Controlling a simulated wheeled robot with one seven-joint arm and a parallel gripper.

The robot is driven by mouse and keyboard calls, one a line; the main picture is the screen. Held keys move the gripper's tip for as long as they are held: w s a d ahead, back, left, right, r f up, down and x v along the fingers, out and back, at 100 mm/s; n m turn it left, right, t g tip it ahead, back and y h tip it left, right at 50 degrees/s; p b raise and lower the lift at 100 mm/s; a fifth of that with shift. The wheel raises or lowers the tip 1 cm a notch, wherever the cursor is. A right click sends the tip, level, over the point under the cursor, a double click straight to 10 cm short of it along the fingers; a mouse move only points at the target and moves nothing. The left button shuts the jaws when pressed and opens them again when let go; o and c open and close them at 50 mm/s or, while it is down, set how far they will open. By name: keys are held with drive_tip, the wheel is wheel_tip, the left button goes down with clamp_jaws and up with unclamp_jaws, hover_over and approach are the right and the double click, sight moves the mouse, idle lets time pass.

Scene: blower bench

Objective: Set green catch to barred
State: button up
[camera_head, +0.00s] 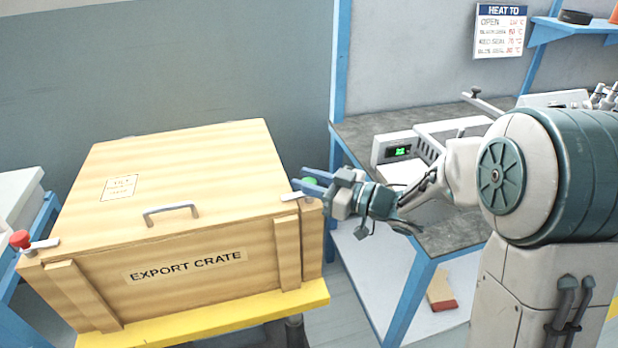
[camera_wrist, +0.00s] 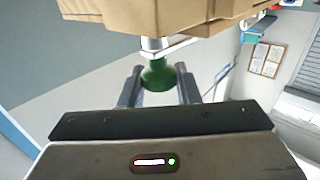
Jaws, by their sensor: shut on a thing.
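The export crate (camera_head: 183,268) is a closed wooden box with a handle (camera_head: 171,210) on its lid. The green catch (camera_head: 310,182) is at its front right corner, with a green knob and a pale metal lever pointing left along the front edge. My gripper (camera_head: 305,178) reaches it from the right and is shut on the green knob. In the wrist view the green catch (camera_wrist: 157,76) sits between the two fingers, with the crate above. A red catch (camera_head: 20,240) is at the front left corner, its lever pointing right. The gripper partly hides the green knob.
The crate stands on a yellow-edged stand (camera_head: 210,315). A blue-framed bench (camera_head: 455,232) with a device showing a green display (camera_head: 399,152) is at the right, behind my arm. A "HEAT TO" sign (camera_head: 501,32) hangs on the wall. A red-ended block (camera_head: 441,293) lies on the lower shelf.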

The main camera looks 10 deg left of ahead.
drive_tip(key=o, duration=1)
drive_tip(key=shift+c, duration=0.2)
drive_tip(key=v, duration=1.4)
drive_tip(key=shift+w+r, duration=0.1)
drive_tip(key=shift+w, duration=0.05)
